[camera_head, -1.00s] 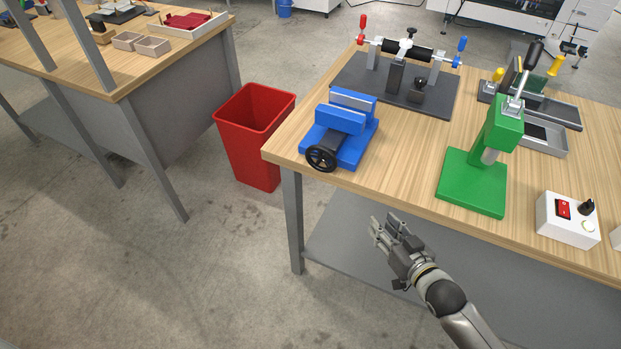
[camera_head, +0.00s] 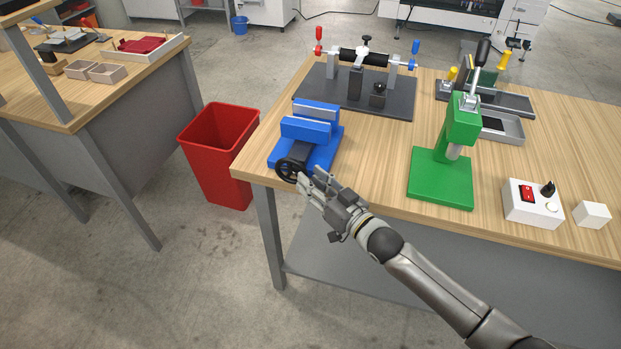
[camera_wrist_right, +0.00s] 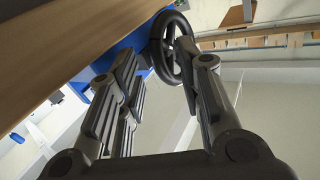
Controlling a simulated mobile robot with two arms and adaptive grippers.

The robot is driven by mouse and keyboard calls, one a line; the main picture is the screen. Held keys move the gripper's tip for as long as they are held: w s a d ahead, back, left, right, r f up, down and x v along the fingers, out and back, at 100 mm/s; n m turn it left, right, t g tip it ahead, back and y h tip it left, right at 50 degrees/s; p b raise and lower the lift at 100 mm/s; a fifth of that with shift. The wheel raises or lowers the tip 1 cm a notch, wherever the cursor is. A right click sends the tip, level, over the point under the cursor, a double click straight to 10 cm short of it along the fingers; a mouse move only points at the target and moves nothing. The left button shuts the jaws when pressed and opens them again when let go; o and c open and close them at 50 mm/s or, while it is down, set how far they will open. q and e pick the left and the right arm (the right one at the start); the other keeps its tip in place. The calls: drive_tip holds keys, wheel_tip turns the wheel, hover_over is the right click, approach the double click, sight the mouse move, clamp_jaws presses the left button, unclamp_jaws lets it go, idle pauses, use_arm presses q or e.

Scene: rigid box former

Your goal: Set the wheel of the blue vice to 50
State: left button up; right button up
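The blue vice (camera_head: 308,136) sits at the left front corner of the wooden workbench. Its black handwheel (camera_head: 288,169) faces the bench's front edge; no number can be read on it. My right gripper (camera_head: 311,182) is just in front of and to the right of the wheel. In the right wrist view the black wheel (camera_wrist_right: 172,48) stands near the tips of the spread fingers of my right gripper (camera_wrist_right: 160,75), with its rim close to one finger. I cannot tell whether they touch. The blue vice body (camera_wrist_right: 127,45) shows behind. My left gripper is not in view.
A green press (camera_head: 441,177) stands right of the vice, and a dark fixture with red and blue handles (camera_head: 346,92) behind it. A white switch box (camera_head: 532,204) and white block (camera_head: 592,214) lie farther right. A red bin (camera_head: 217,158) stands on the floor left of the bench.

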drive_tip(key=shift+w+a, duration=0.35)
drive_tip(key=shift+w, duration=0.05)
